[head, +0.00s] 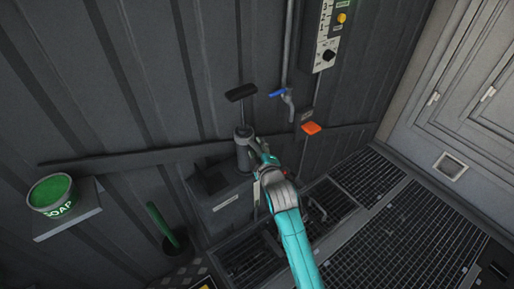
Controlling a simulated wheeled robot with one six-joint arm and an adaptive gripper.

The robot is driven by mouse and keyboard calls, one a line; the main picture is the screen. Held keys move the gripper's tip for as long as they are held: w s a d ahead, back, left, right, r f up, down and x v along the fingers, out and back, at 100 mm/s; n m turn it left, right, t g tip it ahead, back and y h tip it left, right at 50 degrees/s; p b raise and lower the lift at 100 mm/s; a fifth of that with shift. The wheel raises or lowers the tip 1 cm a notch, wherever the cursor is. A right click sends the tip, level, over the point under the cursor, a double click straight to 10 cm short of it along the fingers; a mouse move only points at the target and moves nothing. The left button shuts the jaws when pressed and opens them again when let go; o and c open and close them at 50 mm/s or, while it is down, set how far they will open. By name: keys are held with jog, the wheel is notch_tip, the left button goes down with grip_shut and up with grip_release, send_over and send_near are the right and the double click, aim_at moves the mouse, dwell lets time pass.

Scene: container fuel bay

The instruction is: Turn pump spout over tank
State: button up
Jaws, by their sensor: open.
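The pump (243,154) is a grey upright cylinder with a black T-handle (241,92) raised above it on a thin rod. It stands at the back of a dark grey box (224,206) with a pale label, which seems to be the tank. A dark square patch or opening (212,182) shows on its top, left of the pump. My gripper (260,150) is open, close to the right side of the pump cylinder. The spout cannot be made out clearly; my gripper and arm cover that area. Whether my fingers touch the pump cannot be told.
A tap with a blue lever (278,93) and an orange piece (311,128) are on the wall to the right, below a control panel (327,50). A green soap tub (52,192) sits on a left shelf. A green-handled tool (163,224) stands nearby. Floor grating (390,225) lies right.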

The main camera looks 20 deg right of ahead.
jog(key=shift+w+f, duration=0.1)
jog(key=shift+w, duration=0.2)
grip_shut()
